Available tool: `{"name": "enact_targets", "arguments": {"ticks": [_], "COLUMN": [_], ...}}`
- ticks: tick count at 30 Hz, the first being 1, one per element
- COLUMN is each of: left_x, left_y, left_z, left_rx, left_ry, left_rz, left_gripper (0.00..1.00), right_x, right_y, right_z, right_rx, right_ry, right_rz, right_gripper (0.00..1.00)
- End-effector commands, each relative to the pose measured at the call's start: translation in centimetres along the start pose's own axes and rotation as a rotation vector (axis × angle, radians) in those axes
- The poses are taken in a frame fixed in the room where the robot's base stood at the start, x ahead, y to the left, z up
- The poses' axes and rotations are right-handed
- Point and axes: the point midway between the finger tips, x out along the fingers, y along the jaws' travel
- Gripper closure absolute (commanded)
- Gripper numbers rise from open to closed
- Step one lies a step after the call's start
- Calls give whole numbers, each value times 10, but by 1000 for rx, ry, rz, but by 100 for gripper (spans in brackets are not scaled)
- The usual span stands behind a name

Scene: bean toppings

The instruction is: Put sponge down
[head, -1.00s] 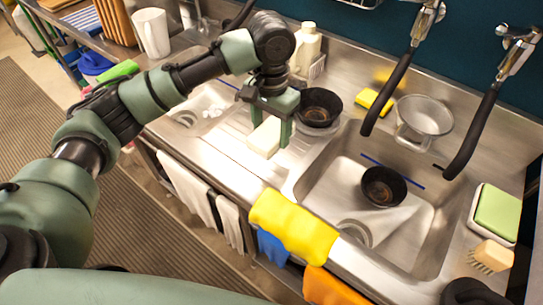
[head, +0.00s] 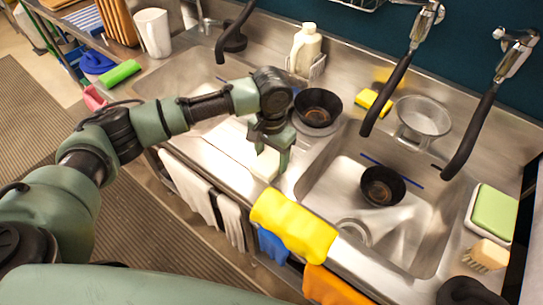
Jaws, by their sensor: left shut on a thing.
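My left gripper (head: 272,155) is shut on a pale, whitish block-like sponge (head: 265,165). It points down over the steel drainboard (head: 235,140) between the two basins, close to the counter's front edge. The sponge is low over the drainboard; I cannot tell whether it touches the steel. The gripper hides part of the sponge. My right gripper is not in view.
A black bowl (head: 318,106) stands just behind the gripper; another black bowl (head: 382,186) lies in the right basin (head: 415,235). A yellow cloth (head: 292,226) hangs over the front edge. A yellow sponge (head: 371,101) and a strainer (head: 423,118) are behind. Black hoses overhang.

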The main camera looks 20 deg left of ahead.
Motion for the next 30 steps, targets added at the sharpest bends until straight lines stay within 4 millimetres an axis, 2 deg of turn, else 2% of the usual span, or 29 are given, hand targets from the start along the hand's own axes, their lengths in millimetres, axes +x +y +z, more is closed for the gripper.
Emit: {"name": "enact_targets", "arguments": {"ticks": [2,3,5,17,20,30], "left_x": [2,2,2,-4,-17,-88], "left_y": [0,0,0,0,0,0], "left_z": [0,0,0,0,-1,-2], "left_rx": [0,0,0,0,0,0], "left_ry": [0,0,0,1,3,4], "left_rz": [0,0,0,0,0,1], "left_gripper": [80,32,19,19,19,19], "right_x": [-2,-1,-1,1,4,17], "right_y": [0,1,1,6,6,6], "right_z": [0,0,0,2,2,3], "right_rx": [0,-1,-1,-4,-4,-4], "right_ry": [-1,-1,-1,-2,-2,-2], "right_rz": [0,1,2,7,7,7], "right_gripper": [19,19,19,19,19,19]}}
